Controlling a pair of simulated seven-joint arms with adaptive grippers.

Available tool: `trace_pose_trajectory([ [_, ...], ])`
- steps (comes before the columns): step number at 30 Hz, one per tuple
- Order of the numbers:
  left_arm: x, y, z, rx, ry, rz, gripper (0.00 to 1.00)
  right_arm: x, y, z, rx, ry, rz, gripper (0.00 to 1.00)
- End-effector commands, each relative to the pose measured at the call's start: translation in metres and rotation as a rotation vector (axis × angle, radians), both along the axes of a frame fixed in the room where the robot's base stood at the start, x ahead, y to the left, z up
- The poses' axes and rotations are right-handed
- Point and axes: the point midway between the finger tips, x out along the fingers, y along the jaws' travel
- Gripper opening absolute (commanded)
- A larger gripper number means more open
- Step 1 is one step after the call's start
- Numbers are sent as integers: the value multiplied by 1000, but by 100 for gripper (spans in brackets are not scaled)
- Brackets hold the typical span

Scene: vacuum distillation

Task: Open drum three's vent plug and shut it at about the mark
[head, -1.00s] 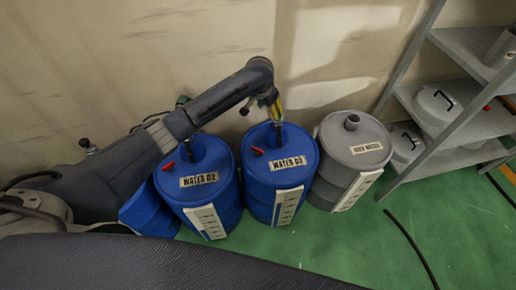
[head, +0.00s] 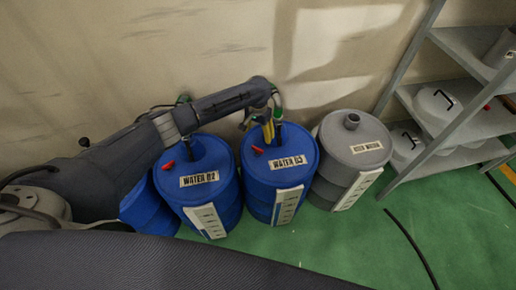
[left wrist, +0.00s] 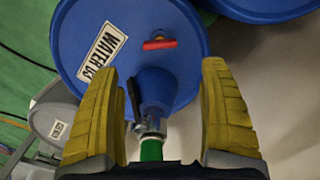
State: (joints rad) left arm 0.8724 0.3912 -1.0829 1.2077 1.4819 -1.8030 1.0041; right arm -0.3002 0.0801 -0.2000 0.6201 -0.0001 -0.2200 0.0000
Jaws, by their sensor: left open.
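Drum three is the blue drum labelled WATER 03 (head: 262,170), upright between drum WATER 02 and a grey drum. A small red plug (head: 258,151) sits on its lid; it also shows in the left wrist view (left wrist: 160,44), lying crosswise in place beyond my fingertips. My left gripper (head: 268,130) is over the back of this lid. In the left wrist view its yellow fingers (left wrist: 163,72) are open, one on each side of a blue tapered neck (left wrist: 154,88) with a black lever and a metal fitting. Whether they touch it I cannot tell. My right gripper is not in view.
Drum WATER 02 (head: 215,195) stands close on the left, partly under my left arm. The grey drum (head: 345,170) stands close on the right. A grey shelf (head: 455,125) with white containers is further right.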

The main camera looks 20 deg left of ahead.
Motion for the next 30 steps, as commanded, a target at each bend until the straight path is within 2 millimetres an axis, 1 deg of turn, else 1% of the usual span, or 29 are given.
trace_pose_trajectory([
  [1,-1,0,-10,1,4,2,78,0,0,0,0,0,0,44],
  [6,-1,0,-41,1,3,2,78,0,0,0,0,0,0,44],
  [12,0,0,-74,0,2,1,78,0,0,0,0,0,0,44],
  [15,0,0,-87,1,1,0,78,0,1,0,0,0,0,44],
  [22,0,0,-104,1,1,0,78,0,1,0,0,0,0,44],
  [30,0,0,-111,1,-1,-1,78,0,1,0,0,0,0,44],
])
